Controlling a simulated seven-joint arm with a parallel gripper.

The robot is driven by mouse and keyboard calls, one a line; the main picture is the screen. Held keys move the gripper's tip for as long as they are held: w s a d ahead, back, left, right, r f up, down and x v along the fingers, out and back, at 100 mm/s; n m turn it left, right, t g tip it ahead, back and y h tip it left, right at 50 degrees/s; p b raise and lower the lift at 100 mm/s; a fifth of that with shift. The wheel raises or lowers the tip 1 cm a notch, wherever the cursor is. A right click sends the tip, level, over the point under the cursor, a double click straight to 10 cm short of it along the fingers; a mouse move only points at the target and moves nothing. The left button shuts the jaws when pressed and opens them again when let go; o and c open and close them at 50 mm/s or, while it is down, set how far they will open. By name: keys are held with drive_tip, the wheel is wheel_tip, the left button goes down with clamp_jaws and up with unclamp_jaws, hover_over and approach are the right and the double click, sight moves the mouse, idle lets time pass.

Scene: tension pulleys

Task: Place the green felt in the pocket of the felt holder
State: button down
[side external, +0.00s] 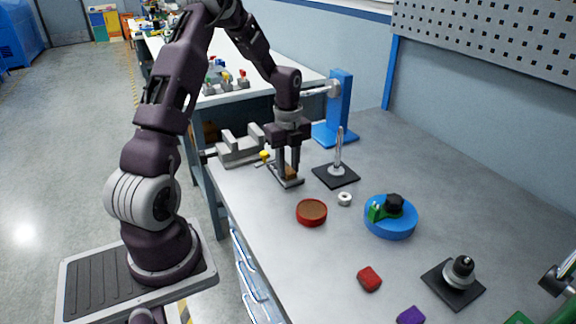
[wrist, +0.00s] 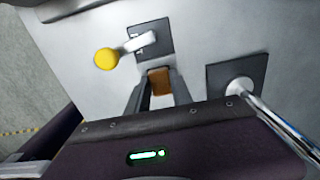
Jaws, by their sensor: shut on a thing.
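My gripper (side external: 288,172) points down over a small dark plate (side external: 287,183) at the near left of the bench. It is shut on a brown block (wrist: 160,82), seen between the fingertips in the wrist view. I cannot tell whether the block touches the plate. The plate carries a lever with a yellow knob (wrist: 106,59). A green piece (side external: 376,212) sits beside a black knob on a round blue disc (side external: 392,230). Another green thing (side external: 518,319) is cut off at the bottom edge. I cannot tell which green thing is the felt, or surely which part is the felt holder.
A metal post on a dark base (side external: 336,176) stands close to the right of my gripper. A red round dish (side external: 311,212), a white ring (side external: 344,199), a red block (side external: 369,278) and a purple block (side external: 411,315) lie forward. A grey vise (side external: 240,148) and a blue stand (side external: 340,105) are behind.

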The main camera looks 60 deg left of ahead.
sight(288, 169)
drive_tip(key=shift+f, duration=0.15)
drive_tip(key=shift+s+f, duration=0.15)
drive_tip(key=shift+f, duration=0.35)
drive_tip(key=c, duration=1.1)
unclamp_jaws()
drive_tip(key=shift+s, duration=0.1)
drive_tip(key=d+r+n, duration=0.1)
drive_tip(key=d+r, duration=0.2)
drive_tip(key=r, duration=0.6)
drive_tip(key=d+r+n, duration=0.1)
drive_tip(key=d+r, duration=0.1)
drive_tip(key=r, duration=0.6)
drive_tip(key=s+d+r+n+t+y, duration=0.25)
drive_tip(key=s+d+r+n, duration=0.4)
drive_tip(key=d, duration=0.35)
drive_tip(key=s+d+n+t, duration=0.1)
drive_tip(key=s+d+n, duration=0.2)
drive_tip(key=s, duration=0.1)
drive_tip(key=s+d+n+t+h, duration=0.1)
drive_tip(key=s+d+n, duration=0.1)
drive_tip(key=s+n, duration=0.1)
drive_tip(key=s+d+f+n+t+h, duration=0.1)
drive_tip(key=s+d+n, duration=0.2)
drive_tip(key=s, duration=0.2)
drive_tip(key=shift+s+d+n+h, duration=0.25)
drive_tip(key=shift+s+d, duration=0.1)
